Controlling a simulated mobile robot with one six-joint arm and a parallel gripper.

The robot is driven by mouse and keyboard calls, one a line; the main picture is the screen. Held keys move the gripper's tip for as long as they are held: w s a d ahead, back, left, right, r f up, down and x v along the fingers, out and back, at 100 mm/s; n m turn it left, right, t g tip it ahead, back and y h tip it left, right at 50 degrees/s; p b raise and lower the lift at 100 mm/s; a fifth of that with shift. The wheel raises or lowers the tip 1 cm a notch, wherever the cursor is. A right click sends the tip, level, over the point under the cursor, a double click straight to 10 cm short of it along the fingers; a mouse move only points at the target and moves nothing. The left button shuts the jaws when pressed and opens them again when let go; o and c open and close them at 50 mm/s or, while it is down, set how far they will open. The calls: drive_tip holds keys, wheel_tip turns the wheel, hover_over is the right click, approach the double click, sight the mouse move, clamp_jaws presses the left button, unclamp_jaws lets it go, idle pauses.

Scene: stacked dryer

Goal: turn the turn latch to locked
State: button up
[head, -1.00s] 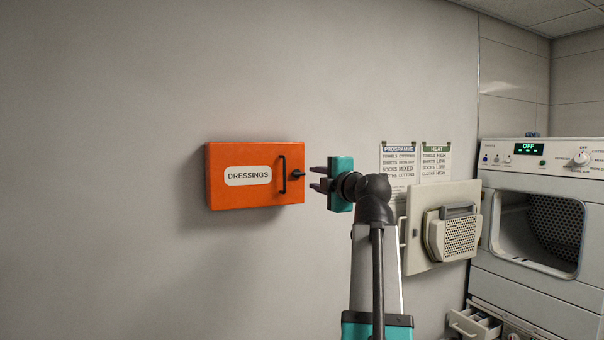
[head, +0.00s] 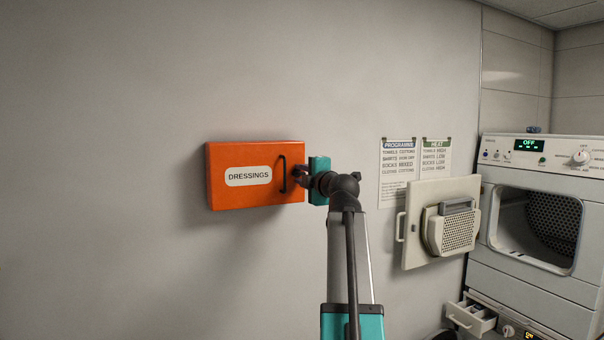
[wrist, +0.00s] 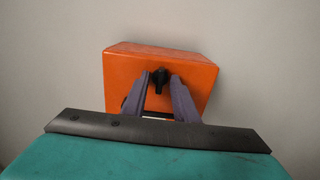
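The orange box (head: 225,195) labelled DRESSINGS is fixed to the wall, with a black bar handle (head: 283,174) near the right of its front. The small black turn latch (wrist: 159,77) sits near the box's edge in the wrist view; in the head view my gripper covers it. My gripper (head: 299,172) is at the right part of the box. In the wrist view its two fingers (wrist: 160,84) are apart, one on each side of the latch, with gaps visible. Whether the fingertips touch the box cannot be told.
A grey dryer (head: 530,230) with an open drum stands at the right. Its pale door (head: 415,245) hangs open to the left, right of my arm. Two paper charts (head: 399,170) are on the wall. The wall left of the box is clear.

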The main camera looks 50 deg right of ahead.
drive_tip(key=shift+c, duration=0.3)
clamp_jaws()
drive_tip(key=shift+f+m+b, duration=0.15)
drive_tip(key=shift+m+b, duration=0.35)
drive_tip(key=shift+b, duration=0.55)
drive_tip(key=shift+m+b, duration=0.8)
drive_tip(key=shift+b, duration=0.4)
drive_tip(key=m+b, duration=0.4)
drive_tip(key=b, duration=0.1)
drive_tip(key=shift+m, duration=0.3)
drive_tip(key=m+b, duration=0.3)
drive_tip(key=m, duration=0.2)
drive_tip(key=m+b, duration=0.1)
drive_tip(key=m, duration=0.4)
drive_tip(key=shift+m, duration=0.4)
